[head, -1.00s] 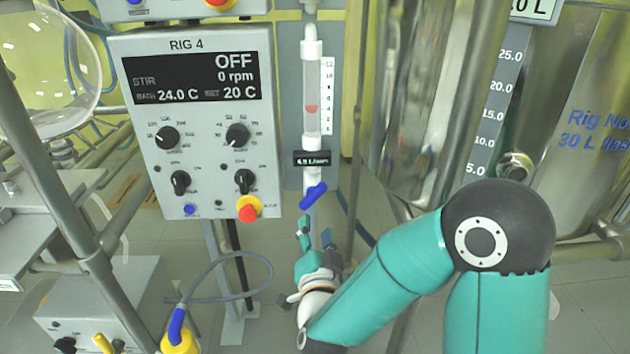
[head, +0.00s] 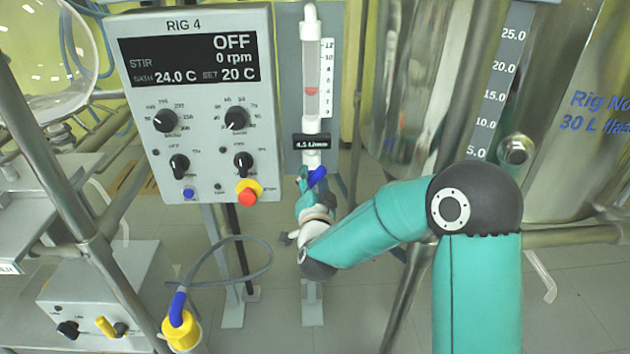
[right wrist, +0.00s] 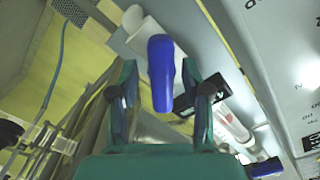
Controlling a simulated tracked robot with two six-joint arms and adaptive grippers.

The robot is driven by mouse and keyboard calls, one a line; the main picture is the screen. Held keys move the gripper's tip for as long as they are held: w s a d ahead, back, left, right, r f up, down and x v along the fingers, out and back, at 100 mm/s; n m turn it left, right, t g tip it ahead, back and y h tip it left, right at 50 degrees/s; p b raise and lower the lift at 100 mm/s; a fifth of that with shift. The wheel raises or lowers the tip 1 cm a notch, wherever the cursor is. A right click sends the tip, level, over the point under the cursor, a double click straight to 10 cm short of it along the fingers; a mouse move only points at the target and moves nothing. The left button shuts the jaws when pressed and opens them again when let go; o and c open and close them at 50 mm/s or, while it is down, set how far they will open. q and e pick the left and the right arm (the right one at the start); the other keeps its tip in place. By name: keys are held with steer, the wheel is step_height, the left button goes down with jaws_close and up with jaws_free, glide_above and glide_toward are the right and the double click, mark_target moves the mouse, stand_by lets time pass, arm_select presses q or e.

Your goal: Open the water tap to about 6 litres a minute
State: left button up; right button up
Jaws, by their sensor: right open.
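The blue tap lever (head: 317,177) sits at the foot of a clear flow tube (head: 311,65) with a red float and a scale. The small black display (head: 312,141) below the tube reads about 4.5 L/min. My right gripper (head: 303,180) is just left of the lever in the head view. In the right wrist view the blue lever (right wrist: 161,72) stands between my open right gripper's fingers (right wrist: 160,85), with gaps at both sides. My left gripper is not in view.
The RIG 4 control panel (head: 197,75) is close on the left, its display showing OFF. Steel vessels (head: 570,120) and a metal frame stand to the right. A yellow and blue hose fitting (head: 180,325) is at lower left.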

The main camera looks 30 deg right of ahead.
jaws_close()
steer(key=shift+f+n+b, duration=0.1)
steer(key=shift+n+b, duration=0.25)
steer(key=shift+n, duration=0.85)
jaws_free()
